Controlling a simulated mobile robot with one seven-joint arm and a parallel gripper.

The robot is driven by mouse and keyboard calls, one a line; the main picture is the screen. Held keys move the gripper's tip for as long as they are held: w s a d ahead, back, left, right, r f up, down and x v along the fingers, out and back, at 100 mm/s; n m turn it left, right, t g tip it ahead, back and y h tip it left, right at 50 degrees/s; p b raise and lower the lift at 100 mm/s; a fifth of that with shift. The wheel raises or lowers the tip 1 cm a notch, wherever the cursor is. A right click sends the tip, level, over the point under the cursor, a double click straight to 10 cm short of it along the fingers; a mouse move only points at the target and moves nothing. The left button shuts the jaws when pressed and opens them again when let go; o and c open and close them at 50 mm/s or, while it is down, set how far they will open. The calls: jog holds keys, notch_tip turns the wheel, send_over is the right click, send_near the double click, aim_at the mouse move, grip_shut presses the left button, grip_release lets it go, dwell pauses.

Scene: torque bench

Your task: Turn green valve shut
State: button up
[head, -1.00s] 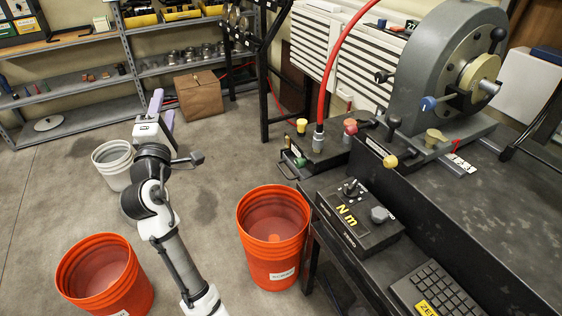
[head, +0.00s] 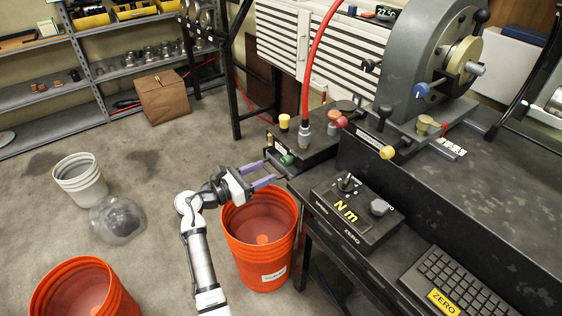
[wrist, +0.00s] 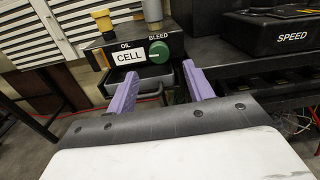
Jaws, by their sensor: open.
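The green valve (head: 287,159) is a small round knob on the front of a dark block (head: 318,150) at the bench's left end. In the wrist view the green valve (wrist: 159,50) sits under a "BLEED" label, beside a white "CELL" plate (wrist: 128,55). My gripper (head: 269,172) is open and empty, its two purple fingers pointing at the block from the left and front. In the wrist view my gripper (wrist: 161,73) has its fingertips on either side of and below the knob, apart from it. The knob's turn position cannot be read.
A yellow knob (head: 284,122) and a red hose (head: 318,65) rise from the block's top. A handle-like bracket (wrist: 150,86) juts out below the knob. An orange bucket (head: 262,275) stands under my gripper. A control box (head: 352,218) sits to the right. Floor to the left is mostly open.

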aim_at(284, 163)
jog(key=x, duration=0.7)
jog(key=shift+w+p, duration=0.1)
jog(key=shift+p, duration=0.3)
jog(key=c, duration=1)
jog(key=shift+o, duration=0.2)
